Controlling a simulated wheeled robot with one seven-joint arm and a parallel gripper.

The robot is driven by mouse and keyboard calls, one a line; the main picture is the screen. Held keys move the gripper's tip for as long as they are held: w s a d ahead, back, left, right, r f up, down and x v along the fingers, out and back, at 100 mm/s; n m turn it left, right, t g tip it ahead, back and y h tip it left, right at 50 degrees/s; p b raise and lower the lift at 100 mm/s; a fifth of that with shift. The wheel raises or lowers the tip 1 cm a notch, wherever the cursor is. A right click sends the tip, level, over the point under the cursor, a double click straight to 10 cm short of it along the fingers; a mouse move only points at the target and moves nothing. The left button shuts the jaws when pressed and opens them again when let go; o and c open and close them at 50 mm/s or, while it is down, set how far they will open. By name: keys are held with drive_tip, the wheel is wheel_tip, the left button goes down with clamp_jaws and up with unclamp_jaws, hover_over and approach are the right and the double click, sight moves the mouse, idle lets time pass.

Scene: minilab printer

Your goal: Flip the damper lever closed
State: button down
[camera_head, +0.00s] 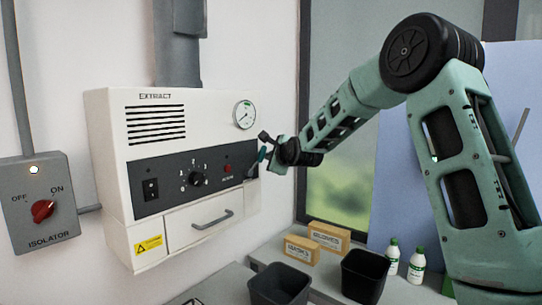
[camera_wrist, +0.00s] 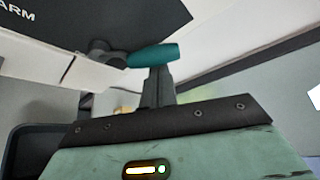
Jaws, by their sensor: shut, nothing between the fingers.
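The damper lever (camera_wrist: 153,56) has a teal grip on a dark arm and pivot, at the right end of the extractor's dark control panel. In the wrist view its grip lies across the picture, just beyond my fingertips. It also shows small in the head view (camera_head: 262,154), partly hidden by my gripper. My gripper (camera_wrist: 157,82) is shut with nothing between its fingers. Its tips are at or very near the lever grip; I cannot tell whether they touch. In the head view my gripper (camera_head: 270,150) is beside the panel's right end.
The white extractor (camera_head: 110,150) carries a gauge (camera_head: 244,114), a dial (camera_head: 196,179), a rocker switch (camera_head: 151,189) and a drawer handle (camera_head: 212,220). A grey isolator box (camera_head: 40,225) is at left. Below are dark bins (camera_head: 363,275), small boxes (camera_head: 329,236) and white bottles (camera_head: 417,265).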

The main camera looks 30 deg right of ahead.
sight(261, 155)
drive_tip(key=shift+a+b, duration=0.1)
drive_tip(key=shift+b, duration=0.55)
drive_tip(key=shift+s+a+r+n+t+b, duration=0.1)
drive_tip(key=shift+a+r+n+t+b, duration=0.2)
drive_tip(key=shift+b, duration=0.7)
drive_tip(key=n+b, duration=0.1)
drive_tip(key=b, duration=0.2)
drive_tip(key=a+n+t+h+b, duration=0.1)
drive_tip(key=b, duration=0.3)
drive_tip(key=s+a+n+t+b, duration=0.1)
drive_tip(key=b, duration=0.3)
drive_tip(key=shift+a+f+n, duration=0.1)
drive_tip(key=shift+a+n, duration=0.1)
drive_tip(key=shift+n, duration=0.2)
drive_tip(key=a+n+t+b, duration=0.1)
drive_tip(key=n+b, duration=0.1)
drive_tip(key=b, duration=0.2)
drive_tip(key=s+a+n+t+b, duration=0.1)
drive_tip(key=n+b, duration=0.1)
drive_tip(key=b, duration=0.2)
drive_tip(key=a+n+t+b, duration=0.1)
drive_tip(key=n+b, duration=0.1)
drive_tip(key=b, duration=0.2)
drive_tip(key=shift+s+a+r+n+t+b, duration=0.15)
drive_tip(key=shift+a+r+n+t+b, duration=0.15)
drive_tip(key=shift+b, duration=0.1)
drive_tip(key=shift+r+y, duration=0.1)
drive_tip(key=shift+y, duration=0.2)
